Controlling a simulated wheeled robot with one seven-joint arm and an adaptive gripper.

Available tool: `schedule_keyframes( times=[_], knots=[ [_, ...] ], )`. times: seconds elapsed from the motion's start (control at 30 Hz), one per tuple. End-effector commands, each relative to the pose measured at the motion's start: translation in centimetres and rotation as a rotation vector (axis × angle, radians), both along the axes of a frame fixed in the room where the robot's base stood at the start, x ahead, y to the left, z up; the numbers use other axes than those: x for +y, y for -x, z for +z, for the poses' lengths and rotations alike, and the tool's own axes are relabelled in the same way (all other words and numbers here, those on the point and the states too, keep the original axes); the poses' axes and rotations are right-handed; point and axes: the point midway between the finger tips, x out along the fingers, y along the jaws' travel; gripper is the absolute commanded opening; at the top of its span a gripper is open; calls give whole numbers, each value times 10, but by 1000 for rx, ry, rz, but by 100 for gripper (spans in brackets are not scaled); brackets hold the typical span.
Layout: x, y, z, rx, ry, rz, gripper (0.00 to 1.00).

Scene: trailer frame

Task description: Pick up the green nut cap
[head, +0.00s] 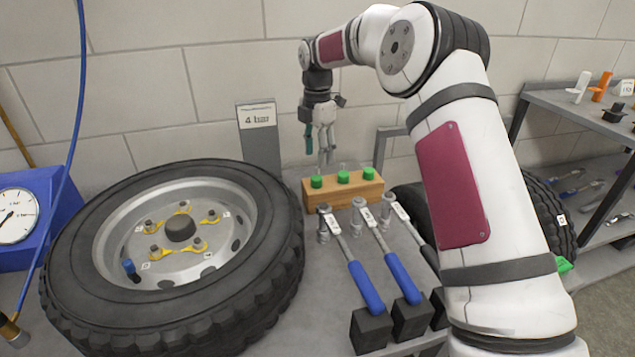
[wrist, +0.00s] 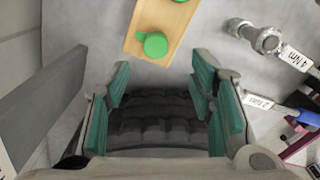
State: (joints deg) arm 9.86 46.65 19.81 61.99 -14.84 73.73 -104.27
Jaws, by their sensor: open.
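Three green nut caps, the left one (head: 316,181), the middle one (head: 343,177) and the right one (head: 368,173), sit in a row on a wooden block (head: 325,199). My gripper (head: 322,152) hangs with its fingers down, above and behind the block's left end in the head view. It is open and empty. In the wrist view a green cap (wrist: 153,45) on the block's near end lies just beyond the teal fingertips (wrist: 160,85), with a second one cut off at the top edge. The third cap is out of that view.
A large tire with a rim (head: 180,230) lies left of the block. Torque wrenches with blue handles (head: 367,287) lie in front of it. A grey post with a "4 bar" sign (head: 258,116) stands behind, close left of my gripper. A shelf (head: 560,101) is at right.

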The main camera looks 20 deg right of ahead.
Motion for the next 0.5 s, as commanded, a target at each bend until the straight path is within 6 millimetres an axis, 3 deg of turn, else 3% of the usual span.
schedule_keyframes(
  times=[0.1,0.5],
  knots=[
    [0,0,-19,0,0,-1,50],
    [1,-3,-48,1,0,-1,50]
  ],
)
